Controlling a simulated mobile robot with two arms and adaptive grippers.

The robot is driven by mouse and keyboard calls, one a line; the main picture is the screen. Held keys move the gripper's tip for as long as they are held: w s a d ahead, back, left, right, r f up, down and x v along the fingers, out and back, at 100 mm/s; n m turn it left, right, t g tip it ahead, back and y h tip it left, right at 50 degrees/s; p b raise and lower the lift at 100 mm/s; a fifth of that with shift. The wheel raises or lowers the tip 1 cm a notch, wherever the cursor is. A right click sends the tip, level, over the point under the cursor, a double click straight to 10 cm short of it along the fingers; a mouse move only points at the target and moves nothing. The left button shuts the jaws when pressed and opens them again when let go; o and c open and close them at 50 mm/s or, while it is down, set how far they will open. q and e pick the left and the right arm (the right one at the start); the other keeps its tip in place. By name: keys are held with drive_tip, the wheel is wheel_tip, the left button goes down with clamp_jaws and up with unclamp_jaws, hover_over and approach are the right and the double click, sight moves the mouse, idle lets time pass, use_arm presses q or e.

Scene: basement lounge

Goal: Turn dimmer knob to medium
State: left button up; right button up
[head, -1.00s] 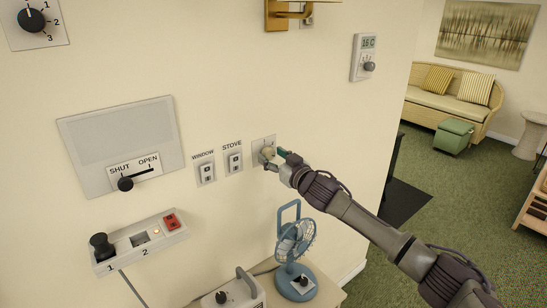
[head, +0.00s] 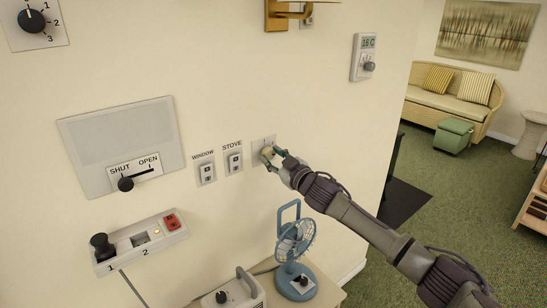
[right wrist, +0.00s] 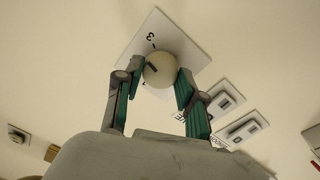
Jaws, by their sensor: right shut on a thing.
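The dimmer knob (head: 266,154) is a round cream knob on a small white wall plate (head: 257,143), right of the STOVE switch. My right gripper (head: 273,153) is at the knob. In the right wrist view the knob (right wrist: 160,70) sits between the two green-padded fingers of my right gripper (right wrist: 158,82), which are shut on it. A dark pointer mark shows on the knob. My left gripper is not in view.
The WINDOW switch (head: 206,172) and STOVE switch (head: 234,160) are left of the plate. A thermostat (head: 364,57) is at upper right. A blue fan (head: 296,247) stands on a low cabinet below. A brass fixture (head: 283,14) is above.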

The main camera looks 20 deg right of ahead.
drive_tip(key=n, duration=0.4)
drive_tip(key=shift+n, duration=2)
drive_tip(key=shift+f, duration=0.1)
drive_tip(key=o, duration=1.2)
drive_tip(key=shift+c, duration=0.2)
drive_tip(key=v, duration=1.2)
drive_tip(key=shift+f, duration=0.2)
drive_tip(key=shift+d, duration=0.1)
